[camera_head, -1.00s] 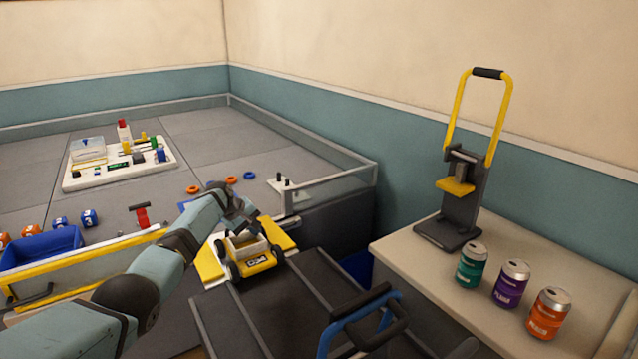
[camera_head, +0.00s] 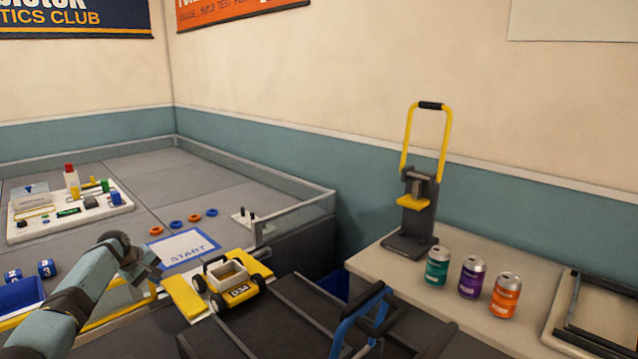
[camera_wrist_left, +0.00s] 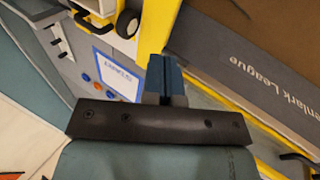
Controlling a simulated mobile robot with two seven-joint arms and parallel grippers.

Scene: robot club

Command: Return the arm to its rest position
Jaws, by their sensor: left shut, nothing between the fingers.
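My left arm comes in from the lower left in the head view. Its gripper (camera_head: 150,272) is above the front edge of the grey field, left of the small yellow and white wheeled robot (camera_head: 236,288). In the left wrist view, the gripper fingers (camera_wrist_left: 166,80) are together with nothing between them. The wheeled robot stands on a yellow and white platform (camera_head: 184,296), apart from my gripper. It also shows in part in the left wrist view (camera_wrist_left: 100,10). My right gripper does not show.
A START mat (camera_head: 184,248) and several rings (camera_head: 195,217) lie on the field. A white board with parts (camera_head: 60,222) stands at the left, a blue bin (camera_head: 20,294) in front. On the right table are a press (camera_head: 415,205) and three cans (camera_head: 471,277). A blue handle (camera_head: 350,318) rises at the front.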

